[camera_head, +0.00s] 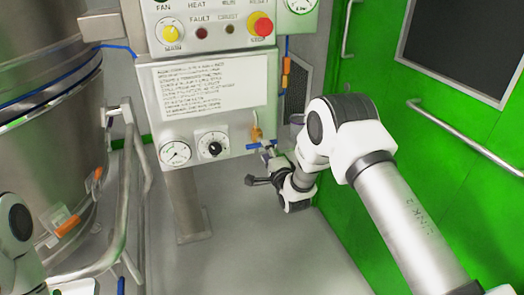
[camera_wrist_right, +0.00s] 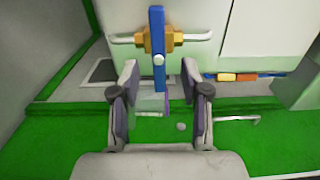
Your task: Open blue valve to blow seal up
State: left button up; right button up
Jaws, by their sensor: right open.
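The blue valve shows in the head view as a small blue handle (camera_head: 268,145) on a brass fitting below the right edge of the control panel. In the right wrist view the blue lever (camera_wrist_right: 158,25) crosses a brass body (camera_wrist_right: 145,40) with a pipe on each side. My right gripper (camera_head: 257,181) is open and empty, just below the valve in the head view. In the right wrist view its two fingertips (camera_wrist_right: 159,72) stand either side of the lever's near end. I see no contact and cannot tell the exact depth gap. My left gripper is out of view.
The control panel (camera_head: 215,90) carries a gauge (camera_head: 175,153), a dial (camera_head: 213,145) and a red stop button (camera_head: 261,25). A steel vessel (camera_head: 60,150) with a railing stands left. A green door (camera_head: 440,130) with a handle bar is close on the right. Floor between is clear.

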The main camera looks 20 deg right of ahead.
jog(key=w, duration=0.5)
grip_shut()
jog(key=shift+n+b, duration=0.3)
jog(key=n, duration=0.4)
jog(key=shift+f, duration=0.1)
jog(key=n, duration=0.4)
jog(key=shift+n+b, duration=0.4)
jog(key=n, duration=0.4)
jog(key=shift+s+n, duration=0.1)
jog(key=shift+n, duration=2.2)
